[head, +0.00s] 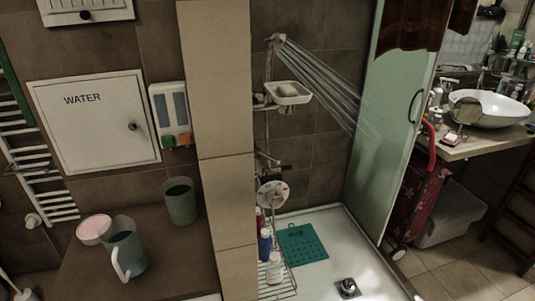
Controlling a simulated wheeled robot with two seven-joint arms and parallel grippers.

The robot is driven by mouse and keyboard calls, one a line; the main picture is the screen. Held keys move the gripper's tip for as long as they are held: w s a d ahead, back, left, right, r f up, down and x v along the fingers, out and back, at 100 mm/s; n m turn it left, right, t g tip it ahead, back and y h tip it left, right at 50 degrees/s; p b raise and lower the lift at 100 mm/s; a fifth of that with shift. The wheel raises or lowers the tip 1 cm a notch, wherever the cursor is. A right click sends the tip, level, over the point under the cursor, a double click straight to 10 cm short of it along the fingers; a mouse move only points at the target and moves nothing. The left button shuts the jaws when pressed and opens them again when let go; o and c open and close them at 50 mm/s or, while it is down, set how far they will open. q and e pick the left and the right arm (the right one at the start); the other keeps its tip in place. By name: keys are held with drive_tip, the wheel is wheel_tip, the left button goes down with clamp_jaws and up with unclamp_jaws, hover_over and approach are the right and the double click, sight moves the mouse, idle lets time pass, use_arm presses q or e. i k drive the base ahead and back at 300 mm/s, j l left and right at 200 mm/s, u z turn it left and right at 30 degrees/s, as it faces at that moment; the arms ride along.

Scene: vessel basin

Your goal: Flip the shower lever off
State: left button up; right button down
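The shower head (277,40) is on the tiled wall in the middle of the head view, and streams of water (325,88) spray from it down to the right. Below the soap dish, a small metal fitting (266,160) sticks out from the wall, partly behind the tiled pillar. It looks like the shower mixer, but its lever is too small and dark to tell its position. Neither of my grippers is in view.
The tiled pillar (222,130) stands left of the shower. A soap dish (288,93), a round disc (272,194) and a wire rack with bottles (274,268) line the shower's left side. A glass panel (392,150) closes its right. A pitcher (124,252) stands on the brown counter (165,258).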

sight(257, 152)
drive_tip(key=l+z, duration=0.45)
drive_tip(key=l, duration=1.65)
drive_tip(key=i, duration=0.05)
